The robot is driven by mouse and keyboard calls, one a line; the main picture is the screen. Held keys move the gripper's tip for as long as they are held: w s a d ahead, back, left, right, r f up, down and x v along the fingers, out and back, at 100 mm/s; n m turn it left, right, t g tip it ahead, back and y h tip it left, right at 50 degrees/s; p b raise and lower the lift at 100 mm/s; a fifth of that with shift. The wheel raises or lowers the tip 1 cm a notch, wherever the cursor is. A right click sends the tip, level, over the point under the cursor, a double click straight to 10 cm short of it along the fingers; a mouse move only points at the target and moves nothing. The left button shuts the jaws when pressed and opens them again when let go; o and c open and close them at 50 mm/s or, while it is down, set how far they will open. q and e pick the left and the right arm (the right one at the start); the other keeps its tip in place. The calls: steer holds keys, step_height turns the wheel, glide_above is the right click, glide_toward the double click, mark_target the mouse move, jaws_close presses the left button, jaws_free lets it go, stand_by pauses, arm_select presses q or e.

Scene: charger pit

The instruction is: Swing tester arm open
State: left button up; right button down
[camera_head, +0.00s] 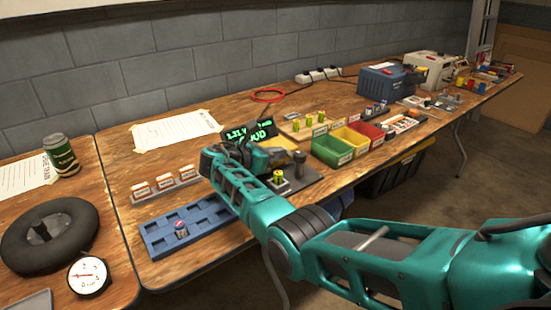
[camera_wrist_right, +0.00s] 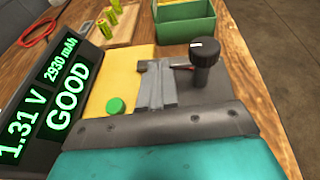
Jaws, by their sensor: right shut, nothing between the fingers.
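The battery tester has a dark display (camera_wrist_right: 45,100) with green text reading 1.31 V, 2930 mAh and GOOD. The display also shows in the head view (camera_head: 262,131). In the right wrist view the tester has a yellow panel (camera_wrist_right: 118,72), a green button (camera_wrist_right: 115,105) and a black knob (camera_wrist_right: 205,58). My right gripper (camera_wrist_right: 155,70) is shut and empty, over the tester between display and knob. In the head view a green-yellow battery (camera_head: 278,176) sits upright in a small holder in front of it. I cannot clearly make out the swing arm; my gripper covers part of the tester.
Green (camera_head: 331,150), yellow (camera_head: 349,139) and red bins stand to the right of the tester. A blue battery tray (camera_head: 165,238) lies to the left, near the front edge. A red cable ring (camera_head: 267,95) lies behind.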

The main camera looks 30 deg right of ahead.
arm_select(q)
steer(key=shift+s+f, duration=0.15)
steer(key=shift+f, duration=0.15)
arm_select(e)
steer(key=shift+w+d, duration=0.1)
arm_select(q)
steer(key=shift+r, duration=0.15)
stand_by(0.4)
